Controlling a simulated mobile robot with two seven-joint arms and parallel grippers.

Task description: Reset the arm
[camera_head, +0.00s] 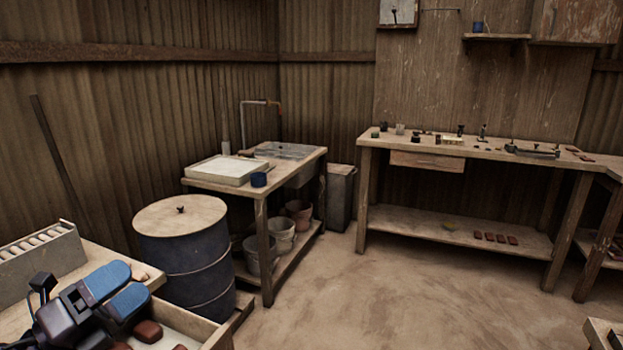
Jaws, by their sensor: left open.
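My left gripper (121,285) is at the bottom left. It has a dark body and two blue finger pads with a gap between them, and nothing shows between the pads. It is above a wooden tray (203,330), with brown rounded pieces (148,332) just beside and below the fingers. Part of the tray is hidden by the gripper and the picture edge. My right gripper is not in view.
A pale slotted rack (40,262) stands left of the gripper. A blue drum (187,262) with a wooden lid stands just behind the tray. Beyond are a sink table (225,187) and a long workbench (475,150). The floor (390,290) at centre right is clear.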

